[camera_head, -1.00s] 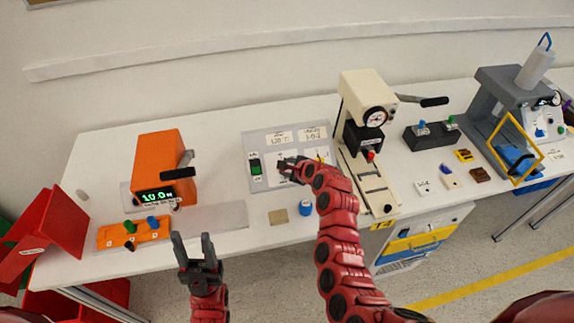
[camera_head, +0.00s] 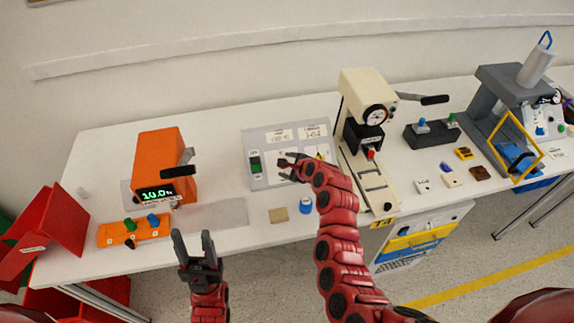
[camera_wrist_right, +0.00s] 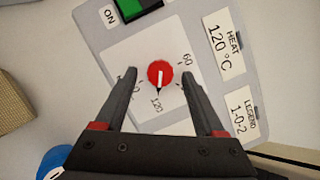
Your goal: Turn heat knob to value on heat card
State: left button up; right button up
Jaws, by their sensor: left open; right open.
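The red heat knob (camera_wrist_right: 161,74) sits on a white dial plate (camera_wrist_right: 125,57) in the right wrist view. Its white line runs down to a dark tip near the 120 mark; a 60 mark is at upper right, and another mark is partly hidden by a finger. The heat card (camera_wrist_right: 224,45) reads 120 °C; it also shows in the head view (camera_head: 278,136). My right gripper (camera_wrist_right: 159,76) is open, its fingers on either side of the knob with gaps. In the head view it is over the grey panel (camera_head: 259,142). My left gripper (camera_head: 192,240) is open and empty at the table's front edge.
A legend card (camera_wrist_right: 241,112) reads 1-0-2. A green switch (camera_head: 255,164) is left of the dial. A blue cylinder (camera_head: 306,205) and tan block (camera_head: 278,215) lie in front. An orange machine (camera_head: 162,160) stands left, a cream press (camera_head: 364,95) right.

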jog(key=b+v, duration=0.4)
jog(key=v, duration=1.3)
jog(key=shift+d+r, duration=0.1)
